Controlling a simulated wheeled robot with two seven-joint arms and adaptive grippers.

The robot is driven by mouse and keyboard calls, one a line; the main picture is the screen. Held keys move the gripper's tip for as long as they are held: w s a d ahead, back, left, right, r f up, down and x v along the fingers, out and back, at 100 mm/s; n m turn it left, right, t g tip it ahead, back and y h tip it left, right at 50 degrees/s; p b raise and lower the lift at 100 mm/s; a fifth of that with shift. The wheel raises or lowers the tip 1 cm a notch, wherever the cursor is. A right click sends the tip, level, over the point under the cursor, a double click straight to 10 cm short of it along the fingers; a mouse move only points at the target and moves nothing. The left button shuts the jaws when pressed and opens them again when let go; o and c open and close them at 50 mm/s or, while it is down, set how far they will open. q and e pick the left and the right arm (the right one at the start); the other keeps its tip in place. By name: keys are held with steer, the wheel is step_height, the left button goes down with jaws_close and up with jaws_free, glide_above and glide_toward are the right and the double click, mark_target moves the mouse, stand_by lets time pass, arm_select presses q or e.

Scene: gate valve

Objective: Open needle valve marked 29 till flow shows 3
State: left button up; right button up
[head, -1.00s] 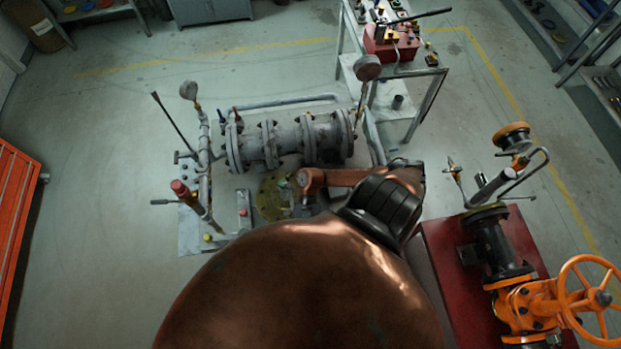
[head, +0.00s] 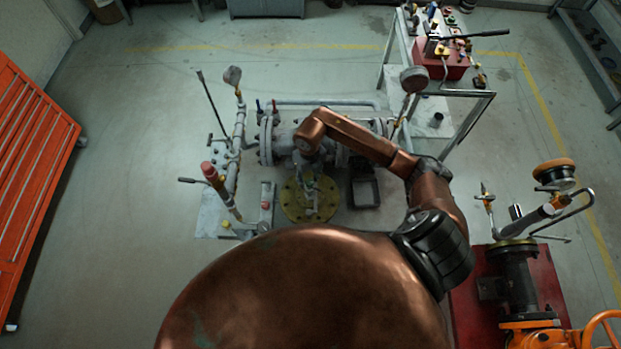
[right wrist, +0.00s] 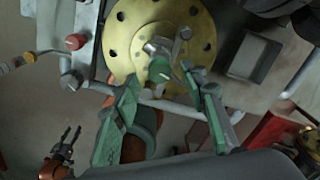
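A small green round knob (right wrist: 159,70) on a silver valve body stands over a yellow flange (right wrist: 120,38) in the right wrist view. No number 29 is readable. My right gripper (right wrist: 160,80) is open, its green-padded fingers apart, with the knob between or just beyond the fingertips; contact is not clear. In the head view, my right gripper (head: 312,180) hangs over the yellow flange (head: 291,205) and partly hides it. My left gripper (right wrist: 69,140) shows small at the lower left of the right wrist view, its prongs apart. No flow reading is legible.
Grey flanged pipework (head: 283,140) stands behind the flange, with a round gauge (head: 232,76) on the left and another gauge (head: 413,79) on the right. A red-tipped pipe (head: 209,172) rises at left. A red stand (head: 478,305) is at right.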

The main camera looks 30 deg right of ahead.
steer(key=shift+f, duration=1.05)
jaws_close()
